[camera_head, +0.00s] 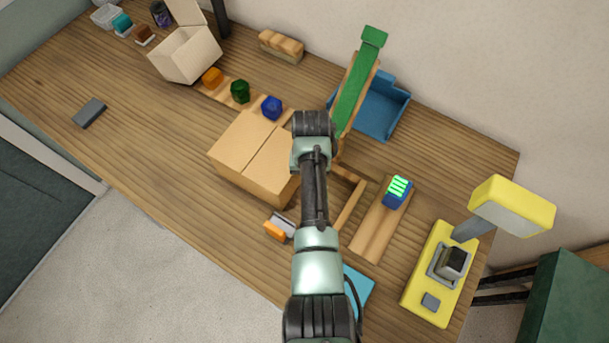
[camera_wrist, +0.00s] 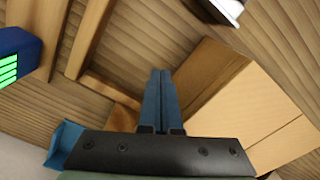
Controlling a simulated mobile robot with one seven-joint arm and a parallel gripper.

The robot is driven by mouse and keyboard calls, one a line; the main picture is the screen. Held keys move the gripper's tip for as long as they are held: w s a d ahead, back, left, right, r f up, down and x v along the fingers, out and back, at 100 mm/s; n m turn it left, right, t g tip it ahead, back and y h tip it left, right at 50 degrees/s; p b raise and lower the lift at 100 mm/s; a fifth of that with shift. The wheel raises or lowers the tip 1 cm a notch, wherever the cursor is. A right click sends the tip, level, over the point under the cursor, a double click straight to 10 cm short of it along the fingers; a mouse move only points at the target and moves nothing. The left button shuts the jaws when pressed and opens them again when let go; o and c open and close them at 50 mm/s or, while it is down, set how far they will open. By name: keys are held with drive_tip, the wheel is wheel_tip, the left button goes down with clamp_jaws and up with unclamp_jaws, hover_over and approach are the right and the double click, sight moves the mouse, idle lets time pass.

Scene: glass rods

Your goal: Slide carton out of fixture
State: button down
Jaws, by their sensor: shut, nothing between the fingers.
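The carton (camera_head: 243,150) is a closed tan cardboard box with a seam across its top, left of my arm in the head view. In the wrist view the carton (camera_wrist: 256,112) fills the right side. The wooden fixture (camera_head: 349,205) shows as rails right of my arm; its rails (camera_wrist: 86,38) are upper left in the wrist view. My gripper (camera_wrist: 160,76) has its blue fingers together, empty, between the rails and the carton's near side. Whether it touches the carton I cannot tell. In the head view my arm hides the fingers and part of the fixture.
A blue device with a green display (camera_head: 398,191) stands on a wooden board to the right. A yellow press (camera_head: 432,275) is further right. A green chute (camera_head: 357,85) and blue bin (camera_head: 385,108) stand behind. An orange-and-grey tool (camera_head: 279,227) lies in front. The table's left is mostly clear.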

drive_tip(key=shift+s+d+r+p, duration=0.1)
drive_tip(key=shift+s+d+p, duration=0.45)
drive_tip(key=shift+d, duration=0.25)
wheel_tip(320, 180, up, 12)
drive_tip(key=p, duration=1.1)
drive_tip(key=shift+w, duration=0.1)
drive_tip(key=w+a+r+t+b, duration=0.2)
drive_tip(key=w+r+t+b, duration=0.6)
drive_tip(key=w+r, duration=1)
wheel_tip(320, 180, up, 14)
drive_tip(key=s+t, duration=0.2)
drive_tip(key=t, duration=0.5)
drive_tip(key=s+a+r+t+b, duration=0.1)
drive_tip(key=s+r+t+b, duration=0.2)
drive_tip(key=r, duration=0.6)
drive_tip(key=s+a+r+t, duration=0.1)
drive_tip(key=s+r+t, duration=0.35)
drive_tip(key=r, duration=0.35)
drive_tip(key=s+r+t+b, duration=0.2)
drive_tip(key=s+r+t, duration=0.3)
drive_tip(key=s+r, duration=0.5)
drive_tip(key=s, duration=0.4)
drive_tip(key=shift+s+r+n+b, duration=0.2)
drive_tip(key=shift+r+n+b, duration=0.1)
drive_tip(key=shift+n, duration=0.1)
